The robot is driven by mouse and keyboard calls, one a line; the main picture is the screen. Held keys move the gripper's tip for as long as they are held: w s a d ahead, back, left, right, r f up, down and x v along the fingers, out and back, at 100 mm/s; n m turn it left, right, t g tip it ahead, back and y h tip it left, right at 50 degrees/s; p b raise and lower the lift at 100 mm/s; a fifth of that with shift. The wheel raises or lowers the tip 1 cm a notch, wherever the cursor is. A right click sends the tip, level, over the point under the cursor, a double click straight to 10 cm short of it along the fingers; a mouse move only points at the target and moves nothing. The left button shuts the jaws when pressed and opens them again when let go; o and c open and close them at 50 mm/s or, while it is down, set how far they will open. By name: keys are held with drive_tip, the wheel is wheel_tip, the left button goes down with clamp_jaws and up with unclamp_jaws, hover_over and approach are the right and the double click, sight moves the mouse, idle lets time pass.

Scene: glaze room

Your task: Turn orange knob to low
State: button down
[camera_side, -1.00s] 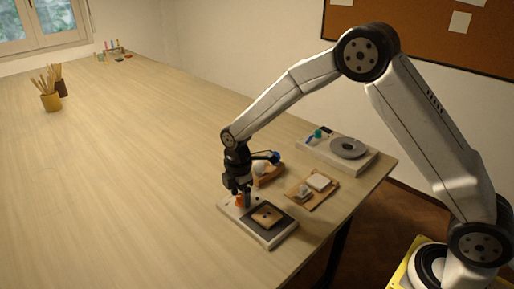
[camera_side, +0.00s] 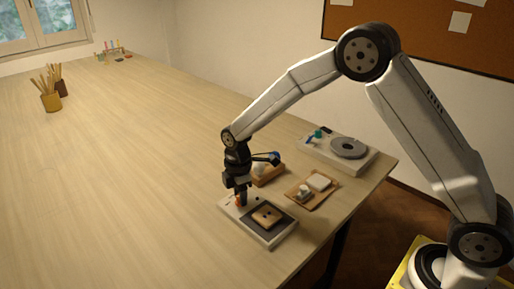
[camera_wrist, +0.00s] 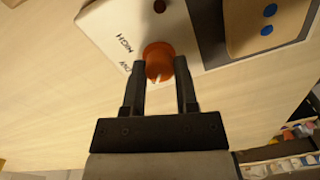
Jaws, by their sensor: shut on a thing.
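A small pale mark shows on the knob's near side. My gripper (camera_wrist: 160,65) is shut on the knob, one finger on each side. In the side view my gripper (camera_side: 242,200) points down at the left end of the white hotplate unit (camera_side: 264,240), and the knob is mostly hidden by the fingers.
A tan block with dark dots (camera_side: 267,215) lies on the unit's dark plate. Behind are a wooden tray with small white items (camera_side: 318,182) and another white unit with a grey disc (camera_side: 348,147). The table's left side is largely clear.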

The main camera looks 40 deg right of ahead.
drive_tip(key=m, duration=1)
drive_tip(key=shift+w+r, duration=0.1)
idle(0.3)
drive_tip(key=shift+c, duration=1.9)
unclamp_jaws()
drive_tip(key=shift+d+r, duration=0.15)
drive_tip(key=shift+r, duration=3.7)
